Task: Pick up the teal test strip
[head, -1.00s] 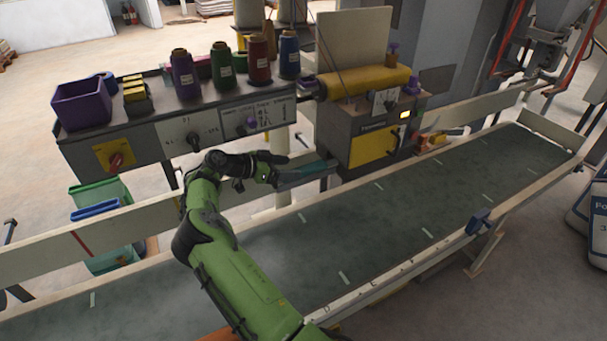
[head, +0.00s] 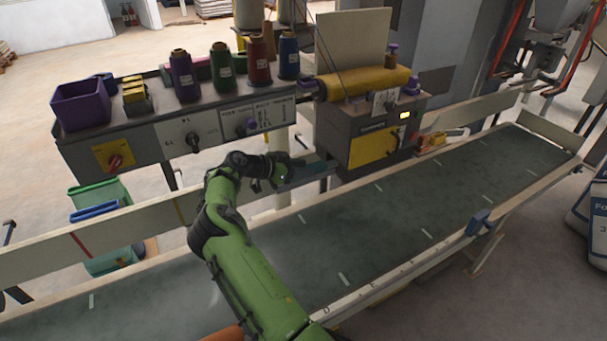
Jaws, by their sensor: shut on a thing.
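The teal test strip (head: 316,171) shows as a narrow teal piece just left of the yellow-fronted sewing machine, over the far side of the conveyor. My gripper (head: 287,172) is at its left end, shut on it. The fingers are small and dark here, so their exact grip on the strip is hard to make out. My green arm reaches up from the bottom of the view across the belt.
The yellow-fronted machine (head: 375,143) stands right of the gripper. A grey control panel (head: 170,128) with thread cones is behind and left. The green conveyor belt (head: 400,215) is clear to the right. A blue clamp (head: 479,222) sits on its near rail.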

